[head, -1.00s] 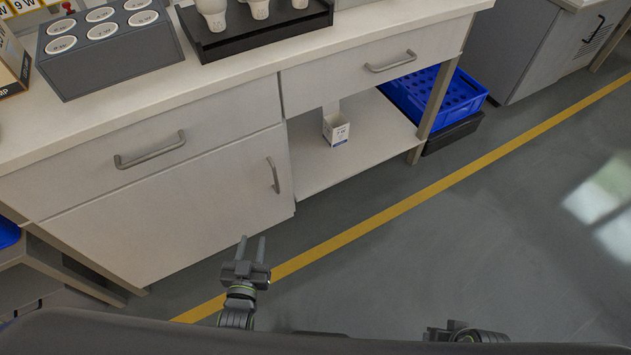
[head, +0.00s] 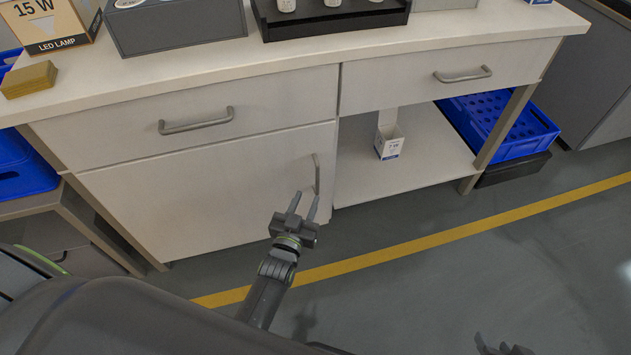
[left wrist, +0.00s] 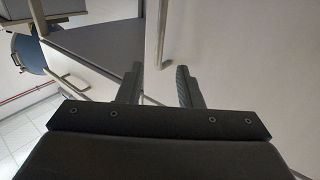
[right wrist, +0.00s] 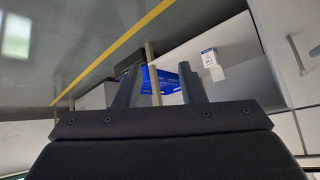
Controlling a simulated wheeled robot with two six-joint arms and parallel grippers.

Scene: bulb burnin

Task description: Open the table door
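The table door (head: 210,195) is a pale panel under the left drawer, and it is shut. Its grey upright handle (head: 317,174) is near the door's right edge. My left gripper (head: 306,202) is open just below and in front of the handle. In the left wrist view a pale handle bar (left wrist: 164,30) stands ahead, in line with the gap between the open fingers (left wrist: 160,85); I cannot tell if they touch it. My right gripper (right wrist: 160,88) is open and empty, low at the bottom edge of the head view (head: 503,346).
The table top (head: 300,55) holds a lamp box (head: 50,22), a grey holder (head: 180,25) and a black tray (head: 330,22). An open shelf (head: 400,175) beside the door holds a small white box (head: 389,142). A blue crate (head: 500,120) stands right. The floor in front is clear.

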